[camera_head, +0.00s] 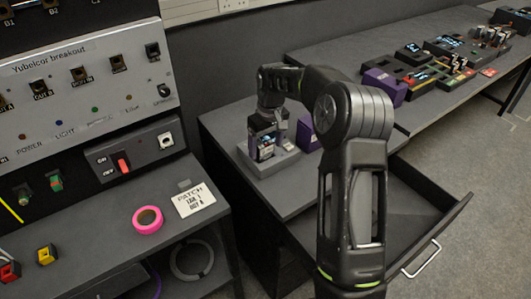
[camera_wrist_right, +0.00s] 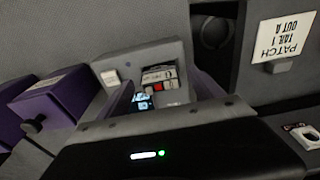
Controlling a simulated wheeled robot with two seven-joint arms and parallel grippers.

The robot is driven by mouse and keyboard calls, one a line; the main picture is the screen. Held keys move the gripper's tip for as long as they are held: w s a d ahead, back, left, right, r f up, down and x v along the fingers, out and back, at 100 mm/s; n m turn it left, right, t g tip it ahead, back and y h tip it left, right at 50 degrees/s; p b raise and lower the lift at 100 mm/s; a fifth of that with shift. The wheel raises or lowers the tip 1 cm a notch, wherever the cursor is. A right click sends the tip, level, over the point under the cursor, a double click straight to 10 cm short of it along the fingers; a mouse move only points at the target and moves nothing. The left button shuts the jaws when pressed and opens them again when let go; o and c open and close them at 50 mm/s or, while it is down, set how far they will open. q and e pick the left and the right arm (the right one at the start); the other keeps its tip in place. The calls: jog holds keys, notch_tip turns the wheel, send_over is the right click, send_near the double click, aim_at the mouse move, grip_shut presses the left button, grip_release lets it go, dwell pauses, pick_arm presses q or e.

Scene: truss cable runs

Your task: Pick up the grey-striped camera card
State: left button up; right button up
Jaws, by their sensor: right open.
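A grey holder block (camera_head: 272,163) stands on the small grey cabinet top in the head view. The right wrist view shows this holder (camera_wrist_right: 185,60) with a small light card with grey bands (camera_wrist_right: 160,72), which looks like the grey-striped camera card. A red patch lies at its lower edge. My right gripper (camera_head: 264,142) points down over the holder, and its jaws are open around or just above the card area. I cannot tell whether the fingers touch the card. Part of the holder is hidden by the gripper. My left gripper is not in view.
A purple box (camera_head: 307,134) stands just right of the holder. An open drawer (camera_head: 428,215) juts out below the cabinet. The breakout panel (camera_head: 80,85), a pink tape roll (camera_head: 147,219) and a PATCH label (camera_head: 193,198) are to the left. A bench with devices is behind.

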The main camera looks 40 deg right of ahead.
jog(key=shift+w+f, duration=0.1)
jog(key=shift+f, duration=0.75)
jog(key=c, duration=1.5)
jog(key=shift+r, duration=0.1)
notch_tip(320, 180, up, 10)
jog(key=shift+f+b, duration=0.1)
jog(key=shift+b, duration=0.35)
